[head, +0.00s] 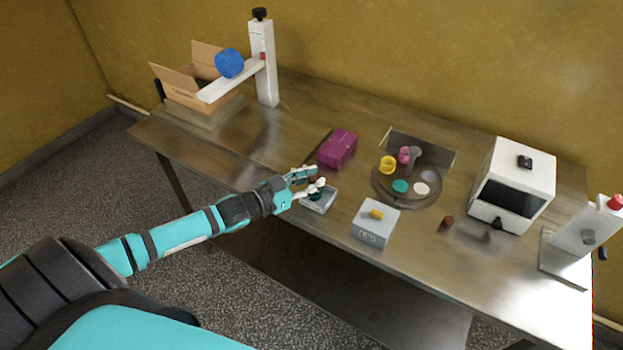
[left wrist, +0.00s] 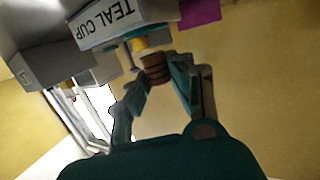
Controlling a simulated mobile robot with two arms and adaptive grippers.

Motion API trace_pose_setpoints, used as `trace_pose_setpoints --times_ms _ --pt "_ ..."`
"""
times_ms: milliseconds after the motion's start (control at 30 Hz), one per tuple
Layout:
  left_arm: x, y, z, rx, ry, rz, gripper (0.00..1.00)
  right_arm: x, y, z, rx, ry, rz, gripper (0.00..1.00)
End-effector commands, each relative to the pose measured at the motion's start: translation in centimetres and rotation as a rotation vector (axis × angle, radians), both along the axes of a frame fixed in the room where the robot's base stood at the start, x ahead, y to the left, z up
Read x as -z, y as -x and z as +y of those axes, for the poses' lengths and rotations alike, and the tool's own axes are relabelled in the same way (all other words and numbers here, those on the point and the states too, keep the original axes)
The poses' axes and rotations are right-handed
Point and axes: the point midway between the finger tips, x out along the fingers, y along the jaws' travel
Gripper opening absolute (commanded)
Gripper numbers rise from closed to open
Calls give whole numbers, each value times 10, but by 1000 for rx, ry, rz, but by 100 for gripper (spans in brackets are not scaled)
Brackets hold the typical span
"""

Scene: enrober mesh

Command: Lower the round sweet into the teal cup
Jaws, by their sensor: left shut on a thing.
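My left gripper (head: 312,181) is over the small pale tray (head: 318,203) near the table's front edge. In the left wrist view its fingers (left wrist: 158,75) are shut on a round brown sweet (left wrist: 155,69). The sweet is mostly hidden by the fingers in the head view. A teal round piece (head: 400,186), which looks like the teal cup, sits on the dark round plate (head: 408,203), well right of the gripper. A yellow cup (head: 388,164) and a pink cup (head: 404,154) stand behind it. My right gripper is not in view.
A purple box (head: 338,148) stands just behind the gripper. A sign (left wrist: 108,17) reads TEAL CUP. A brown piece (head: 446,222) and a white machine (head: 514,180) are farther right.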

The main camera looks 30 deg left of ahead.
Motion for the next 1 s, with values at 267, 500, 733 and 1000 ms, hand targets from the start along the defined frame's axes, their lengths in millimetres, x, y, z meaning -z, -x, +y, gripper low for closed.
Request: trace_pose_setpoints --times_ms 267,500,733,1000 --pt "5 0 0 0 0 0 4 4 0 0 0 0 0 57" --pt "8 0 0 0 0 0 4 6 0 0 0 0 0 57" --pt "12 0 0 0 0 0 4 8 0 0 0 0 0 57" --pt "16 0 0 0 0 0 4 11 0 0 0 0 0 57"
